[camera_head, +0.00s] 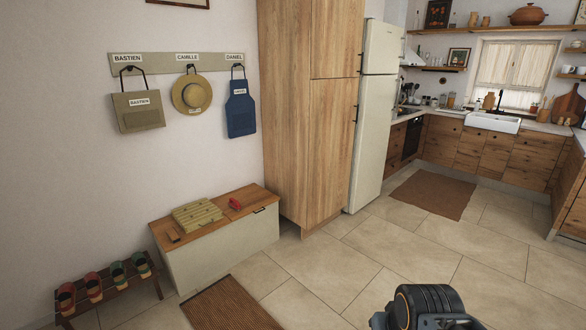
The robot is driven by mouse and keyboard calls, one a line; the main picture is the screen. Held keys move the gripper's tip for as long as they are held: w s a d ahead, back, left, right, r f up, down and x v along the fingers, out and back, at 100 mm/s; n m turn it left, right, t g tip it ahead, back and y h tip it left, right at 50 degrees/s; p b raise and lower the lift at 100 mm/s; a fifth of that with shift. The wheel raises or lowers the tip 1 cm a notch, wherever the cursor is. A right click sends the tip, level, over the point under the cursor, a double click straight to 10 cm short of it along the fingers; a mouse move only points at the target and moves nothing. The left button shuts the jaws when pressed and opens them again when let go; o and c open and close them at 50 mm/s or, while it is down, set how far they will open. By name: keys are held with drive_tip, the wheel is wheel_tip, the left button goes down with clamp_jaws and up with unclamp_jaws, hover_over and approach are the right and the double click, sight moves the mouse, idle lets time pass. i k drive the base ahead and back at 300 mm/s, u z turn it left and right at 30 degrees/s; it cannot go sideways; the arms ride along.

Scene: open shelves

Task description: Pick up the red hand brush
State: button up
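A small red object (235,204), which looks like the red hand brush, lies on the wooden lid of a low bench chest (256,209) at the left of the view. It is small in the picture, so its bristles cannot be made out. It lies just right of a light wooden slatted board or box (197,214). A dark part of my own arm shows at the bottom right, far from the chest. My gripper's fingers are not in view.
A brown block (173,236) lies on the lid's left end. A low rack (109,296) holds several boots or cups. A brown mat (228,305) lies before the chest. A tall wooden cabinet (290,120) stands right of it. Tiled floor (330,270) is clear.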

sight(235, 204)
drive_tip(key=z, duration=0.15)
drive_tip(key=i, duration=2.6)
drive_tip(key=u, duration=0.5)
drive_tip(key=i, duration=1.65)
drive_tip(key=u, duration=1.7)
drive_tip(key=i, duration=1)
drive_tip(key=u, duration=0.5)
